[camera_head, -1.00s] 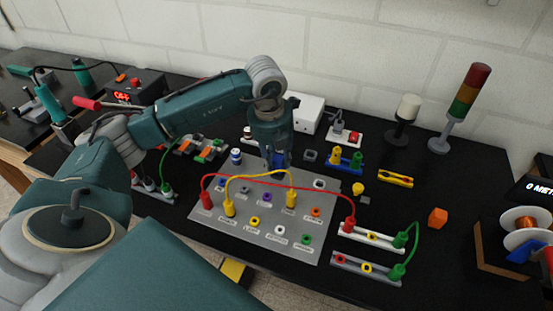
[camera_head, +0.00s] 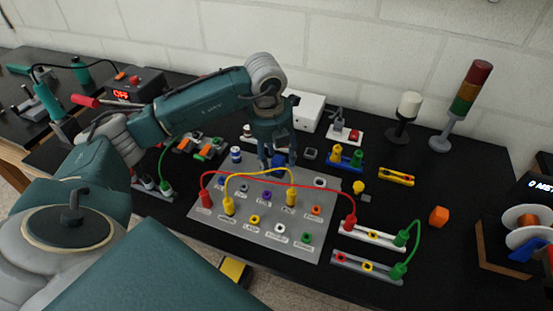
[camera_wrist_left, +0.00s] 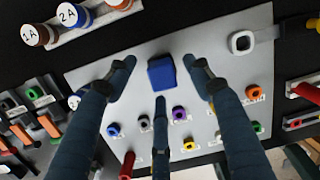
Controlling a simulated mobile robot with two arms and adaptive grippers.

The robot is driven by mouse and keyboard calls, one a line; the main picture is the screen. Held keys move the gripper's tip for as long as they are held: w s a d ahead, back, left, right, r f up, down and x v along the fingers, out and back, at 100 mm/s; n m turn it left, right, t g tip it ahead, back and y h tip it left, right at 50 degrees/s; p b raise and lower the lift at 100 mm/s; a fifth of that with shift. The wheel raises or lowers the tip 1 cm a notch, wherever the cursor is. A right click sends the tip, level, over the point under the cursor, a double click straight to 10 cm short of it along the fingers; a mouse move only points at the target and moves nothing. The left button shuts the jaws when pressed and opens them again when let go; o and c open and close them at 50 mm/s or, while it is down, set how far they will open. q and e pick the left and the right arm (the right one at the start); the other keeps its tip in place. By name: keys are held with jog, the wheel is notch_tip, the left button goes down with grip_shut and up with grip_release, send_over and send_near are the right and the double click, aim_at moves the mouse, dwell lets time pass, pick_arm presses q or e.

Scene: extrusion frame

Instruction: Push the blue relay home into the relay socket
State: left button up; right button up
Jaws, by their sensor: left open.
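The blue relay (camera_head: 277,161) is a small block at the back edge of the grey panel (camera_head: 213,208). In the left wrist view the relay (camera_wrist_left: 161,75) stands on the panel between the spread fingers, slightly tilted in the picture. My left gripper (camera_head: 278,168) is open around and above it; in the left wrist view (camera_wrist_left: 160,82) the fingers look clear of its sides. The relay socket is hidden, apparently beneath the relay, so I cannot tell how deep the relay sits. My right gripper is out of view.
A red cable (camera_head: 263,183) and a yellow cable (camera_head: 247,175) arch over the panel in front of the gripper. A blue-and-white cylinder (camera_head: 236,155) stands left of it. A white box (camera_head: 307,112) is behind.

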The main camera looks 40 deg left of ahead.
pick_arm(q)
notch_tip(320, 180, up, 11)
jog(key=s, duration=0.1)
jog(key=shift+s, duration=0.35)
dwell(0.3)
